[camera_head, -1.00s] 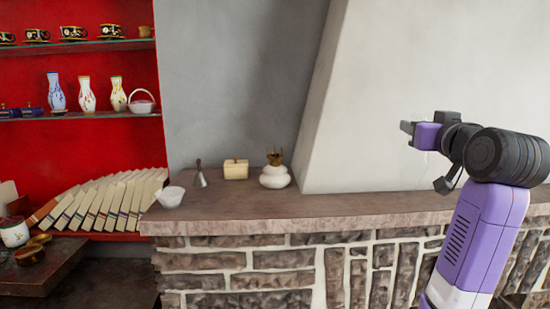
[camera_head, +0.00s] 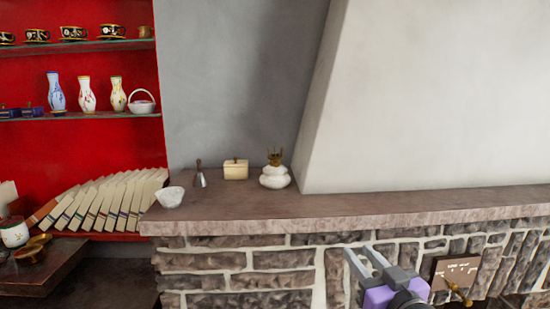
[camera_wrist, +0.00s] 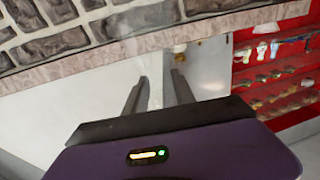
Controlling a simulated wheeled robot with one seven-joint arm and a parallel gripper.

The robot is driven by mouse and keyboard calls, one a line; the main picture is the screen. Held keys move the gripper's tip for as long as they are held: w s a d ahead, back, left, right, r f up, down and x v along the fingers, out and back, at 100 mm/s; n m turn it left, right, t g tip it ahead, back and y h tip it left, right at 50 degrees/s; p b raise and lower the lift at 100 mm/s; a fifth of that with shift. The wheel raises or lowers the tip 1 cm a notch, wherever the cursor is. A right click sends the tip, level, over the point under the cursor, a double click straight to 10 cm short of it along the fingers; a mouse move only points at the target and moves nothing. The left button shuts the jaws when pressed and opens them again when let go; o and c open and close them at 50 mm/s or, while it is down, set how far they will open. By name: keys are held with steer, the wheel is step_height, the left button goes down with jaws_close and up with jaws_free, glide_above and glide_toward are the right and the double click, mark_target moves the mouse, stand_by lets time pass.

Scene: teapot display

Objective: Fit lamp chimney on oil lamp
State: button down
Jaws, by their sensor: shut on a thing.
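The oil lamp (camera_head: 275,178) stands upright on the mantel shelf, with a rounded white body and a brass burner (camera_head: 275,157) on top. No glass sits around the burner. My gripper (camera_head: 362,256) is low at the right in the head view, in front of the stone face and below the mantel edge, well apart from the lamp. In the wrist view my gripper's (camera_wrist: 159,76) two fingers are a little apart, shut on the clear glass lamp chimney. The glass is almost invisible, so its outline and tilt cannot be told.
The mantel (camera_head: 400,205) has free room right of the lamp. Left of the lamp are a cream box (camera_head: 236,170), a small bell-like item (camera_head: 200,177) and a white bowl (camera_head: 170,197). A sloping white chimney wall (camera_head: 430,110) rises behind. A brown panel (camera_head: 455,272) is at lower right.

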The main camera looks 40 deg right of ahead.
steer(key=a+f+n+y, duration=0.1)
steer(key=a+f+y, duration=0.1)
steer(key=a+f, duration=0.6)
steer(key=a+f+n+t+y, duration=0.1)
steer(key=a+f, duration=0.7)
steer(key=f, duration=0.8)
steer(key=s+a+f+n+y, duration=0.1)
steer(key=a+f+n+y, duration=0.1)
steer(key=a+f, duration=0.6)
step_height(320, 180, down, 4)
steer(key=shift+y, duration=0.9)
steer(key=shift+a, duration=0.1)
